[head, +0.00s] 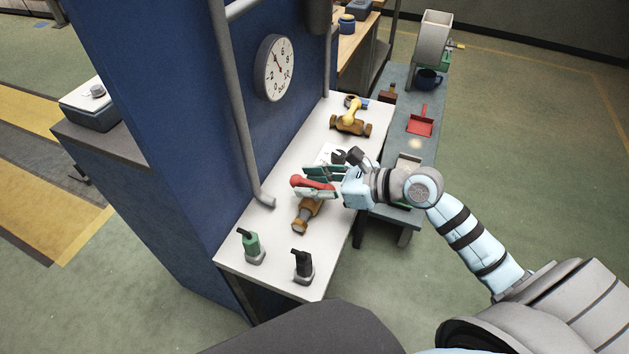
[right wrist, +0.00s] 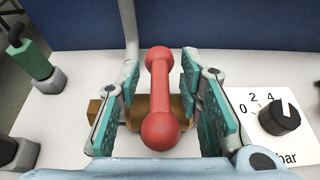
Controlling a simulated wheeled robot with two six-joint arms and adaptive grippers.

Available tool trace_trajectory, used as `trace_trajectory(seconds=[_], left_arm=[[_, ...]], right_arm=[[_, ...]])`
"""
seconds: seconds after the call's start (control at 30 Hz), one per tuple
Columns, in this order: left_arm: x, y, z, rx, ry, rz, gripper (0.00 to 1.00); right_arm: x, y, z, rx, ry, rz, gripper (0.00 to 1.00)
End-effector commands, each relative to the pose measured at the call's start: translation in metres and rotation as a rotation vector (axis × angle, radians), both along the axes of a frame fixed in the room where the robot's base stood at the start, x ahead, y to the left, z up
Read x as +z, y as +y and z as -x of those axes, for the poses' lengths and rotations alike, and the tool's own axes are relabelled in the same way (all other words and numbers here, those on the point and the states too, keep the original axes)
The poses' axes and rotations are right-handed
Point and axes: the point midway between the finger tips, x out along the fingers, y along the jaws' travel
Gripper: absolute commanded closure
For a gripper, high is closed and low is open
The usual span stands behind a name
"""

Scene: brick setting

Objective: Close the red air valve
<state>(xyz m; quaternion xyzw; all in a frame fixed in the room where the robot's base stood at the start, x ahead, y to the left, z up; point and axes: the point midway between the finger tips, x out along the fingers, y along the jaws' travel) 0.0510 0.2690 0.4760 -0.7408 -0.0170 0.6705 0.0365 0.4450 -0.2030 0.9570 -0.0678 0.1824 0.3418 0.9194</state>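The red air valve has a red bar handle (head: 297,181) with rounded ends on a brown-orange pipe body (head: 305,215), on the white bench. In the right wrist view the handle (right wrist: 159,95) points away from me, above the body (right wrist: 178,106). My right gripper (head: 318,182) is at this valve. In the right wrist view its teal-padded fingers (right wrist: 160,100) stand open on either side of the handle, with a gap on both sides. The fingers partly hide the handle in the head view. My left gripper is not in view.
A yellow-handled valve (head: 350,115) sits farther back on the white bench (head: 270,235). A green-handled switch (head: 250,245) and a black one (head: 303,264) stand at the front. A black knob (right wrist: 280,117) is right of the gripper. A blue wall with a gauge (head: 274,68) rises behind.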

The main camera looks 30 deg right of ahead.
Motion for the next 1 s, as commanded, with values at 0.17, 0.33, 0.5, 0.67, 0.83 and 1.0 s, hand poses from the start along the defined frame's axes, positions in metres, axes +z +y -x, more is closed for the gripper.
trace_trajectory(seconds=[0.17, 0.33, 0.5, 0.67, 0.83, 1.0], left_arm=[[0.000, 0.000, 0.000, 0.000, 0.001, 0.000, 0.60], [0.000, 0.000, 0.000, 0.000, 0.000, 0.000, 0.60], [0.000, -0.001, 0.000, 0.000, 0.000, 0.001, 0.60], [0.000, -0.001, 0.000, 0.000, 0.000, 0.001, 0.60], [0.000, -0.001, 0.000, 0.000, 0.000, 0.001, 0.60], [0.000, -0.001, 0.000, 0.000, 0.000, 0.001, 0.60]], right_arm=[[0.006, -0.013, 0.013, 0.001, 0.001, 0.009, 0.67], [0.018, -0.031, 0.037, 0.006, 0.006, 0.011, 0.67], [0.025, -0.042, 0.049, 0.003, 0.003, 0.007, 0.67], [0.028, -0.044, 0.051, 0.000, 0.002, 0.001, 0.67], [0.029, -0.044, 0.051, -0.001, 0.001, 0.000, 0.67], [0.029, -0.044, 0.051, -0.001, 0.001, 0.001, 0.67]])
